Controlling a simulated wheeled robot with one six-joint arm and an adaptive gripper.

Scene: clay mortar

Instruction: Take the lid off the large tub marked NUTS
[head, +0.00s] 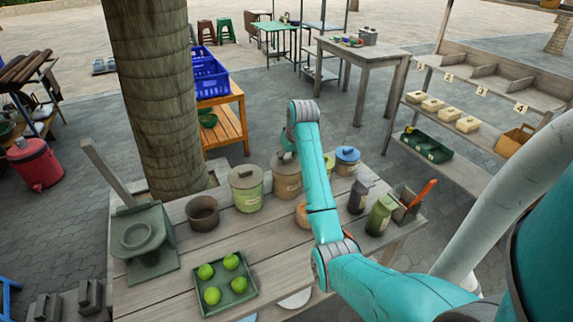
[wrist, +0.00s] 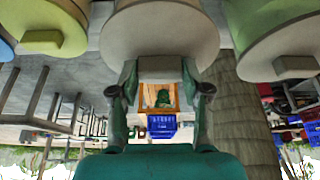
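A large beige tub (head: 286,184) with a grey-brown lid (head: 285,164) stands on the wooden table; the writing on its label is too small to read. My gripper (head: 288,155) is at the top of this lid. In the wrist view the pale round lid (wrist: 160,30) fills the top middle, with its block-shaped knob (wrist: 160,68) between my two fingers (wrist: 160,76). The fingers lie flush against both sides of the knob. The lid appears seated on the tub, its far side partly hidden by my arm.
A green tub (head: 247,192) stands close left, and a blue-lidded tub (head: 347,158) is to the right beyond my arm. A brown bowl (head: 202,213) and a tray of limes (head: 228,283) are at the left. A palm trunk (head: 160,90) rises behind.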

